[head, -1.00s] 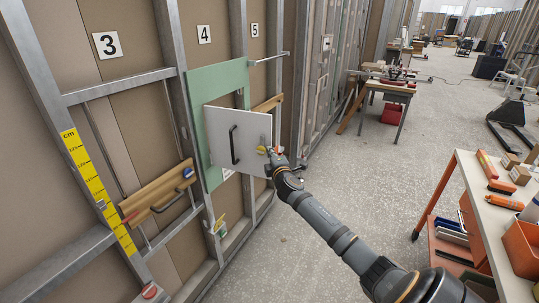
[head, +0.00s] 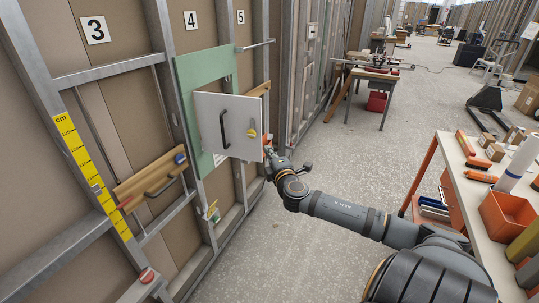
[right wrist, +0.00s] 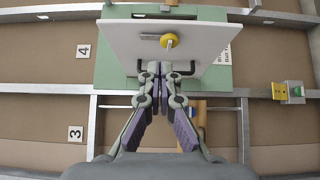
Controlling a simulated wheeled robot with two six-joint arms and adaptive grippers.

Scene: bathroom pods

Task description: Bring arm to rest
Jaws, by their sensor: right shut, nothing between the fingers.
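A white hatch door (head: 212,108) stands open in the green wall panel (head: 187,72). It has a black handle (head: 224,130) and a yellow knob (head: 252,131). My right gripper (head: 268,152) is at the door's right edge, below the knob. In the right wrist view, the right gripper (right wrist: 161,72) is shut and empty, its fingertips overlapping the black handle (right wrist: 187,72). The knob (right wrist: 169,41) shows above them. I cannot tell whether the fingers touch the door. The left gripper is not in view.
A wooden rail (head: 150,186) and a yellow ruler (head: 88,165) are on the wall frame at left. A white-topped cart (head: 470,200) with orange bins stands at right. A small workbench (head: 372,73) stands farther back. The floor (head: 360,150) between is clear.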

